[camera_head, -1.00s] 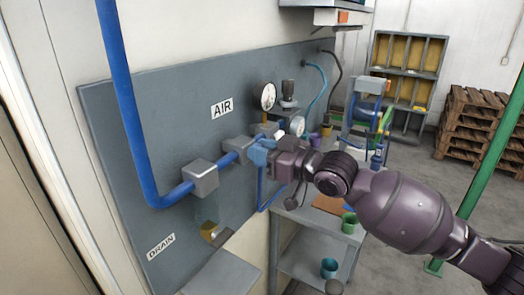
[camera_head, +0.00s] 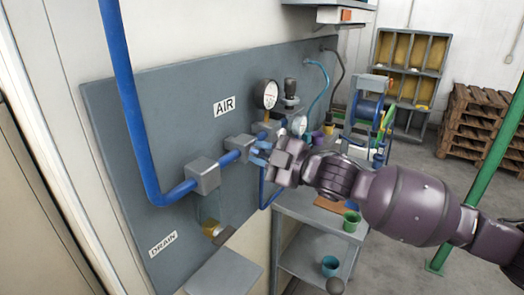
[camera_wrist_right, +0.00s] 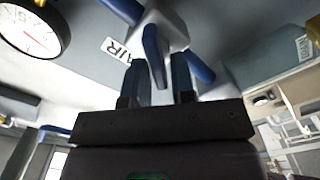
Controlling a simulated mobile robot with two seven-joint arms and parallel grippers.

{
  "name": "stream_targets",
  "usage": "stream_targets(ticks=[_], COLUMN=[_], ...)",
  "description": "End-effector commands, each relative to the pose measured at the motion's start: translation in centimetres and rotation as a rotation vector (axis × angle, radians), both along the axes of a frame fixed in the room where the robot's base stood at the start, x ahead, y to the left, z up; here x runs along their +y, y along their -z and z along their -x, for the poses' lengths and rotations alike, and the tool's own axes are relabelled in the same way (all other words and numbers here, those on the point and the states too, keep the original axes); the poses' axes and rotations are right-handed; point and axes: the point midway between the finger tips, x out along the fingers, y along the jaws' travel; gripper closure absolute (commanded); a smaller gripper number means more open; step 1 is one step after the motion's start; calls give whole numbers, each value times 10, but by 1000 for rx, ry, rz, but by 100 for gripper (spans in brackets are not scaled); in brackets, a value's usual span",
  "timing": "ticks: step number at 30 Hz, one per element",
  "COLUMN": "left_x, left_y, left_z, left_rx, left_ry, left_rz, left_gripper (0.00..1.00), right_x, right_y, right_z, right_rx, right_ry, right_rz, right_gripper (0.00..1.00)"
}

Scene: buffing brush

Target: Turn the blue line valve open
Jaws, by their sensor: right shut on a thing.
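The blue pipe (camera_head: 131,110) runs down the grey panel and turns right through grey blocks. The grey valve body (camera_head: 239,147) sits on this line; it also shows in the right wrist view (camera_wrist_right: 166,27). The blue valve handle (camera_wrist_right: 154,55) sticks out from the body between my two fingers. My right gripper (camera_head: 262,153) is shut on the handle; in the right wrist view its fingertips (camera_wrist_right: 160,78) stand on either side of it. In the head view the gripper hides most of the handle. My left gripper is not in view.
A round gauge (camera_head: 270,94) stands just above my right gripper. An AIR label (camera_head: 224,106) and a DRAIN label (camera_head: 162,244) are on the panel. A grey cart (camera_head: 313,254) with cups stands below my right arm. A green post (camera_head: 495,150) rises at the right.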

Motion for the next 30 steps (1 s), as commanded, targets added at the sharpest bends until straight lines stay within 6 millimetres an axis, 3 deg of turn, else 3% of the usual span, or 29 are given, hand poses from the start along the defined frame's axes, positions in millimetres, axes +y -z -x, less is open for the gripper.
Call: stream_targets(ticks=[15,30], left_x=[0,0], left_y=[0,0], left_z=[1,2], left_rx=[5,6], left_ry=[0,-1], left_rz=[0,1], left_gripper=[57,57], right_x=[2,2], right_y=[6,9], right_z=[3,3], right_rx=[-377,-538], right_ry=[-1,-1], right_rz=[252,360], right_gripper=[100,100])
